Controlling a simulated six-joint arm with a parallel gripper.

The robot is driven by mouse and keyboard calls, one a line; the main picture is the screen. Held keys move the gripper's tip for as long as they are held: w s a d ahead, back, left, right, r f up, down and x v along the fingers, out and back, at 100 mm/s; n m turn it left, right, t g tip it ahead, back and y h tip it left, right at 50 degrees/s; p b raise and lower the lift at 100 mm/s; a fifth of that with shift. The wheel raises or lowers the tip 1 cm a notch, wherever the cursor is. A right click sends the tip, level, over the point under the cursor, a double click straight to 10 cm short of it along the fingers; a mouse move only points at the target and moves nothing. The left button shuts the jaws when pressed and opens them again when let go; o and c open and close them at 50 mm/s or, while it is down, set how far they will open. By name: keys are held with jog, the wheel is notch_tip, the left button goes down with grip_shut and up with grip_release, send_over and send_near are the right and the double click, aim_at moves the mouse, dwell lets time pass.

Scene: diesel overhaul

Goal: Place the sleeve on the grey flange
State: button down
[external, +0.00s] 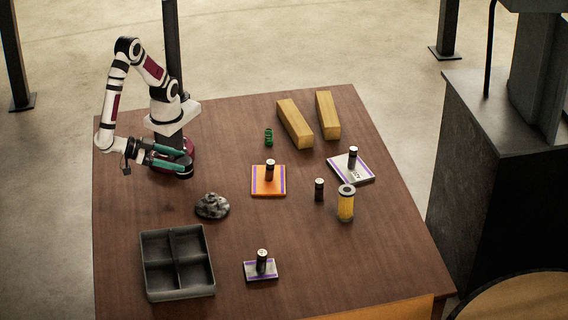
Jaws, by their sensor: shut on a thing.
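My gripper (187,168) is at the table's far left, low beside my arm's base, its teal fingers pointing right. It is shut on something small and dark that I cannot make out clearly. Two pale grey plates with purple edges each carry an upright black post: one (364,174) at the right, a smaller one (251,273) near the front. I cannot tell which is the grey flange. A black cylinder with a pale top (319,191) stands alone, left of a yellow cylinder (346,205) with a grey top. I cannot tell if either is a sleeve.
An orange plate (261,187) with a black post lies mid-table. A green spring (268,138) and two yellow bars (294,124) (327,115) are behind. A lumpy grey rock (212,206) and a dark divided tray (151,280) are front left. Bare wood lies between them.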

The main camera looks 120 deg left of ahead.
jog(key=s+a+f+n+y, duration=0.1)
jog(key=s, duration=0.4)
jog(key=g, duration=0.1)
send_over(212, 203)
jog(key=s, duration=0.3)
jog(key=shift+f, duration=5.25)
jog(key=shift+f, duration=0.1)
